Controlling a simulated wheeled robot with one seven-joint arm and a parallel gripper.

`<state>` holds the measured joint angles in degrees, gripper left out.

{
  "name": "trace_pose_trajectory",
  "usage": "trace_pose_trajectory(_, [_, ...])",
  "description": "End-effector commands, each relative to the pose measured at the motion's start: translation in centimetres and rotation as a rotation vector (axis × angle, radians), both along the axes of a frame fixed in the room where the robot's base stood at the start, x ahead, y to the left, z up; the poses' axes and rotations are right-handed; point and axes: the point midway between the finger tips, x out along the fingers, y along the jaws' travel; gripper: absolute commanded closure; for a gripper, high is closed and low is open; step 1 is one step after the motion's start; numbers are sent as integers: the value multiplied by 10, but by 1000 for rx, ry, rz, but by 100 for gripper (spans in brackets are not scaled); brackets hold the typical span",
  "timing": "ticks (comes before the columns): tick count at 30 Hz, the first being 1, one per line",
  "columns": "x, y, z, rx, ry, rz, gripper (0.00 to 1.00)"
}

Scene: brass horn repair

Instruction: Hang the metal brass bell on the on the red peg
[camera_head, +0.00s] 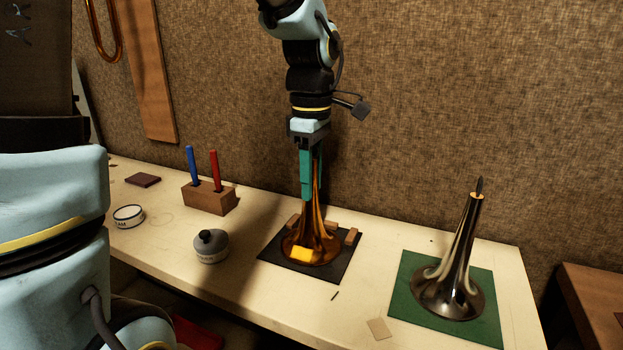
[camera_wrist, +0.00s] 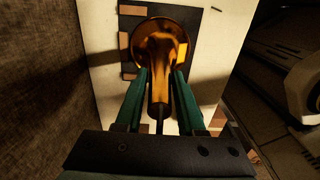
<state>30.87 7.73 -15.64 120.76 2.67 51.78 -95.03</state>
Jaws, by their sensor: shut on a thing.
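The golden brass bell (camera_head: 318,237) stands upright, flared end down, at the black mat (camera_head: 330,273). I cannot tell whether it is slightly lifted. A bright yellow patch shows on its front. My gripper (camera_head: 307,195) points down from above and is shut on the bell's narrow neck. In the wrist view the neck of the bell (camera_wrist: 160,88) lies between the two green fingers of my gripper (camera_wrist: 162,82). The red peg (camera_head: 216,170) stands upright and empty in a wooden block (camera_head: 209,201), left of the bell, beside a blue peg (camera_head: 192,165).
Small wooden blocks (camera_head: 351,236) edge the black mat. A silver bell (camera_head: 455,275) stands on a green mat (camera_head: 408,308) at right. A grey lidded pot (camera_head: 211,247) and a white round tin (camera_head: 128,216) are at left. The textured wall (camera_head: 420,120) rises close behind the bench.

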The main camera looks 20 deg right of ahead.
Motion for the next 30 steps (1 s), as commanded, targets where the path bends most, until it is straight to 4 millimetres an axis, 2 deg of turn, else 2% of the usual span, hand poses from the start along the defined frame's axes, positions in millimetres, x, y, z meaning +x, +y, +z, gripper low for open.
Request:
trace_pose_trajectory(3, [0,0,-4,0,0,0,100])
trace_pose_trajectory(4, [0,0,-4,0,0,0,60])
trace_pose_trajectory(11, [0,0,-3,0,0,0,34])
trace_pose_trajectory(22, [0,0,-5,0,0,2,32])
trace_pose_trajectory(30, [-3,-5,42,-5,-5,0,32])
